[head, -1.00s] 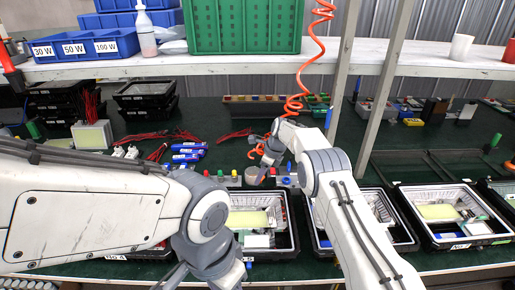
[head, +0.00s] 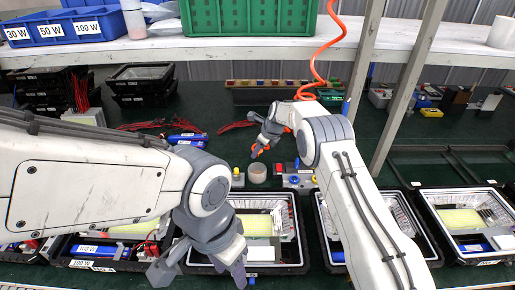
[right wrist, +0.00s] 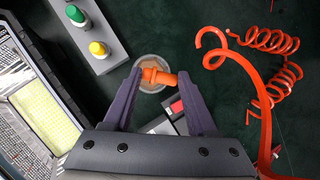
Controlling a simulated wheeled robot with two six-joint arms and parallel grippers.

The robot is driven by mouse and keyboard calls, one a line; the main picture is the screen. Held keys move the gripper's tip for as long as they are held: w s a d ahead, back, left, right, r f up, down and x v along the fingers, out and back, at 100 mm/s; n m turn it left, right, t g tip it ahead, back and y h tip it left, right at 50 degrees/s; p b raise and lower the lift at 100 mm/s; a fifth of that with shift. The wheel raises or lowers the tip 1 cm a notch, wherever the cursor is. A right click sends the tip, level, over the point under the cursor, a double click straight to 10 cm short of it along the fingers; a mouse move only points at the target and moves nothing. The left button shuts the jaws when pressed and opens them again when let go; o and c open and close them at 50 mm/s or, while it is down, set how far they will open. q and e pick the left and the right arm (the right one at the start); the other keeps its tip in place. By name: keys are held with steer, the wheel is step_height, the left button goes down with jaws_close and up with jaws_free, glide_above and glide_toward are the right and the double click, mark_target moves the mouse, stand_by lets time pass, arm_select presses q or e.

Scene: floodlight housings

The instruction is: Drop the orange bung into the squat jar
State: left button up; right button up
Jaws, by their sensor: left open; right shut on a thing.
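The squat jar (head: 257,174) is a small grey, round, open-topped vessel on the dark green bench top. In the right wrist view its rim (right wrist: 150,58) shows behind the fingers. My right gripper (head: 259,151) is shut on the orange bung (right wrist: 158,76), which lies sideways between its fingertips. In the right wrist view the bung overlaps the jar's mouth; in the head view the gripper is just beyond the jar. The height between bung and jar is unclear. My left gripper (head: 201,272) is open and empty at the front, near a housing.
A control box with green and yellow buttons (right wrist: 86,30) stands beside the jar, and another with a red button (right wrist: 177,106) is close by. A coiled orange hose (head: 319,60) hangs behind my right arm. Black floodlight housings (head: 299,232) line the front.

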step_height(320, 180, down, 7)
steer(key=b, duration=0.4)
steer(key=shift+r+b, duration=0.1)
steer(key=shift+b, duration=0.2)
steer(key=shift+s, duration=0.1)
steer(key=o, duration=1.4)
step_height(320, 180, up, 7)
steer(key=p, duration=0.5)
